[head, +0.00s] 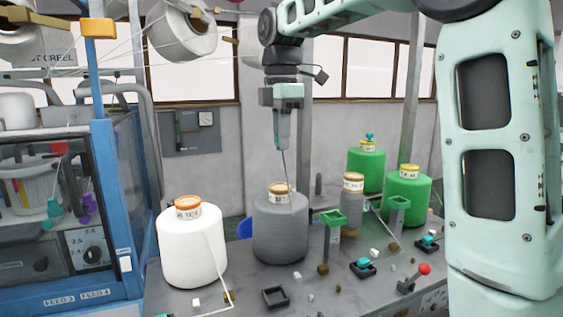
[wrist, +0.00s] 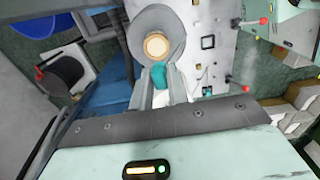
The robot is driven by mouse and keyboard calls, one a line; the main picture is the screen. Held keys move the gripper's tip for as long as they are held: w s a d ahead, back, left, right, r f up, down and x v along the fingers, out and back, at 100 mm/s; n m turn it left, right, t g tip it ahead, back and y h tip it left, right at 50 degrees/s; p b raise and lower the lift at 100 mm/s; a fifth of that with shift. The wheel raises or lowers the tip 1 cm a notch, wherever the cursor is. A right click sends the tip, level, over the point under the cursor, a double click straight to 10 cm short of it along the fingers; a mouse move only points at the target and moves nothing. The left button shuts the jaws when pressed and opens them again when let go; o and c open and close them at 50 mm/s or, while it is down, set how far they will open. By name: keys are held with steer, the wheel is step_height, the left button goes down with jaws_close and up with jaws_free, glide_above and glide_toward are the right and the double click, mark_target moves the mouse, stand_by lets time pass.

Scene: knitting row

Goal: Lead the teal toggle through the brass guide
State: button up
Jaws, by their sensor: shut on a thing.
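My gripper (head: 283,148) hangs above the grey yarn cone (head: 280,230) in the head view, pointing down. In the wrist view its two fingers (wrist: 159,82) are shut on a small teal piece, the teal toggle (wrist: 158,73). The toggle is too small to make out in the head view. A thin thread runs from the fingertips down towards the grey cone's top. Brass-coloured pieces show at the upper left, including a bar (head: 196,13) by the hanging white spool; I cannot tell which piece is the brass guide.
A white cone (head: 192,250) stands left of the grey one, and green cones (head: 409,195) stand to the right. A blue-framed machine (head: 105,200) fills the left side.

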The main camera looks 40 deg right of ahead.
steer(key=shift+r, duration=0.7)
stand_by(0.3)
